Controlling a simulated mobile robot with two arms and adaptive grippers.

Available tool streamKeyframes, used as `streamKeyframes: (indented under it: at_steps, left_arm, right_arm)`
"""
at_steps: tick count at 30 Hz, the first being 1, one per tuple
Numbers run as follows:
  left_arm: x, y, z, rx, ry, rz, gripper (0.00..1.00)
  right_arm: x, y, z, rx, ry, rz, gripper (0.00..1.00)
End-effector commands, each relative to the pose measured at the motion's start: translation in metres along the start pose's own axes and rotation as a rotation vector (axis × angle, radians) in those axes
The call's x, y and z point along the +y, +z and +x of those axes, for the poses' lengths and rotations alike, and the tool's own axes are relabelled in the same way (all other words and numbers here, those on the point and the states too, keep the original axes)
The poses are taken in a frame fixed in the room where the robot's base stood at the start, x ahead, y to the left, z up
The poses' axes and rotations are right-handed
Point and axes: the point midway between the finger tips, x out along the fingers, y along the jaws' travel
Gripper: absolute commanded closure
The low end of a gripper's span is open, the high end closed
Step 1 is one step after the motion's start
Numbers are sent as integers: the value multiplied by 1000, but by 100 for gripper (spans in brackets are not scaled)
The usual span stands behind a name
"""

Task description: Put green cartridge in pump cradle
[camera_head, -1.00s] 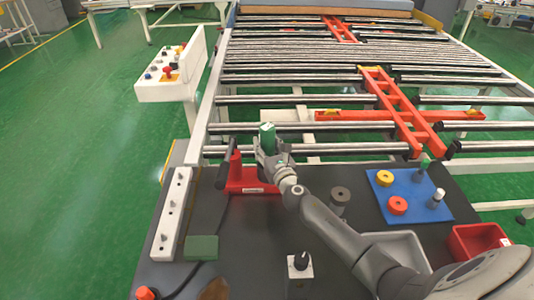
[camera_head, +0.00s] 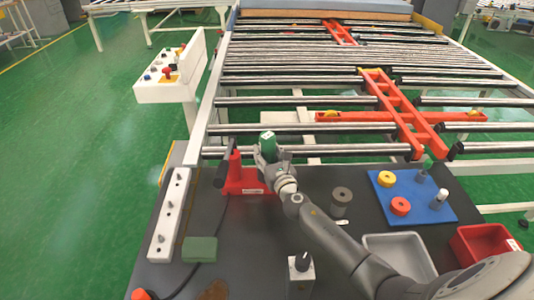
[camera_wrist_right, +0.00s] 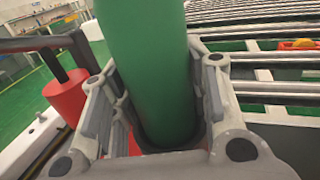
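The green cartridge (camera_head: 268,140) is upright between the fingers of my right gripper (camera_head: 266,156). In the right wrist view the green cartridge (camera_wrist_right: 150,70) fills the space between the finger pads, which press on both sides. The red pump (camera_head: 243,178) with a dark handle stands at the far left of the dark table. The gripper and cartridge are just right of the pump's upright, over or beside its base. The cradle itself is hidden behind the hand, and I cannot tell whether the cartridge touches it. My left gripper is not in view.
A blue board (camera_head: 412,207) with yellow and red rings and pegs lies on the right. A grey tray (camera_head: 425,262), red bin (camera_head: 463,245), dark spool (camera_head: 341,199), green block (camera_head: 200,250) and white strip (camera_head: 163,232) are also on the table (camera_head: 240,240). A roller conveyor (camera_head: 320,80) lies beyond.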

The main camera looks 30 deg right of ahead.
Motion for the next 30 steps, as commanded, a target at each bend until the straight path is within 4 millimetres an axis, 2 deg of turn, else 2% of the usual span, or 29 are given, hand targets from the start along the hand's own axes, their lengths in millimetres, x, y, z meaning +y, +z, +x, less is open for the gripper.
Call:
streamKeyframes:
  at_steps: [1, 4, 14, 20, 22, 30]
  left_arm:
    - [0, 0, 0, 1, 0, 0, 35]
    - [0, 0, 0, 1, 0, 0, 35]
    - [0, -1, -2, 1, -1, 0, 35]
    - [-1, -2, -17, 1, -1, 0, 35]
    - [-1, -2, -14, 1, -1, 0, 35]
    - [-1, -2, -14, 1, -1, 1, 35]
  right_arm:
    - [0, 1, 0, -1, 0, 0, 48]
    - [0, 1, 0, -1, 0, 0, 37]
    - [0, 2, 0, -1, 0, 0, 37]
    - [0, 18, 0, -1, 0, 1, 37]
    - [0, 12, -12, 1, 1, -2, 37]
    - [0, 12, -54, 0, 1, 0, 37]
